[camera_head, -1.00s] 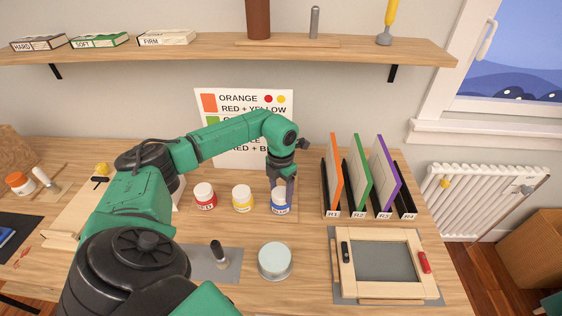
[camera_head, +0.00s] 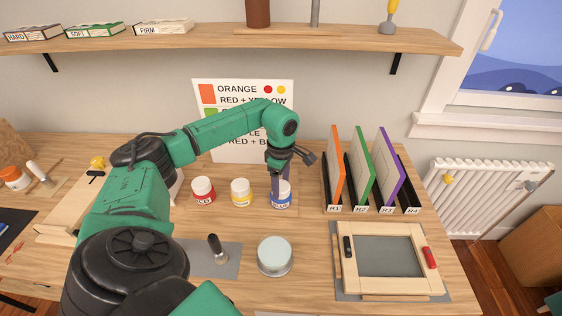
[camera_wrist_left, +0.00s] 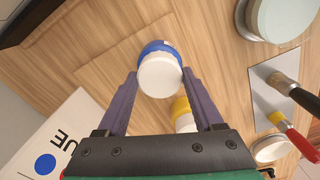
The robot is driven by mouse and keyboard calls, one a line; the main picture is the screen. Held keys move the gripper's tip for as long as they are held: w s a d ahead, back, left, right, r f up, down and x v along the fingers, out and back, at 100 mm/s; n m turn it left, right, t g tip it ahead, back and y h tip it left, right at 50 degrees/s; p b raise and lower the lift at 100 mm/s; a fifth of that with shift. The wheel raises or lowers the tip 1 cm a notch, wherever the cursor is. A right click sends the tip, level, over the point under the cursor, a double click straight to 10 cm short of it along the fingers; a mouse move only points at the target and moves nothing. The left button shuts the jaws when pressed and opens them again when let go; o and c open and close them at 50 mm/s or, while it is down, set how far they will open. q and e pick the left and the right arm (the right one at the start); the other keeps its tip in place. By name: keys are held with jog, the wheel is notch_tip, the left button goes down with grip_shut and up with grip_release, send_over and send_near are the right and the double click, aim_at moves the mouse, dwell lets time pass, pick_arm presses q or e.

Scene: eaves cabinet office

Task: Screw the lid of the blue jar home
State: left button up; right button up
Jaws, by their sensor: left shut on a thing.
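The blue jar (camera_head: 281,201) stands upright on the table, at the right end of a row of three jars. Its white lid is mostly hidden by the gripper in the head view but shows in the wrist view (camera_wrist_left: 160,77), on top of the blue body (camera_wrist_left: 157,48). My left gripper (camera_head: 281,184) comes down on it from above, pointing downward. In the wrist view its two fingers (camera_wrist_left: 160,73) lie on either side of the white lid, shut on it. I cannot tell how far down the lid sits. My right gripper is not in view.
The yellow jar (camera_head: 241,193) and red jar (camera_head: 203,190) stand close to the left. A rack (camera_head: 331,209) of coloured boards is to the right. A round tin (camera_head: 275,257) and a wooden frame (camera_head: 385,294) are in front. A colour chart (camera_head: 230,150) stands behind.

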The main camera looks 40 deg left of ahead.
aim_at(281, 186)
pick_arm(q)
jog(key=shift+m, duration=0.8)
jog(key=o, duration=1.2)
jog(key=shift+m, duration=0.8)
jog(key=o, duration=0.4)
notch_tip(281, 186, up, 15)
jog(key=shift+f+b, duration=0.2)
jog(key=shift+b, duration=0.7)
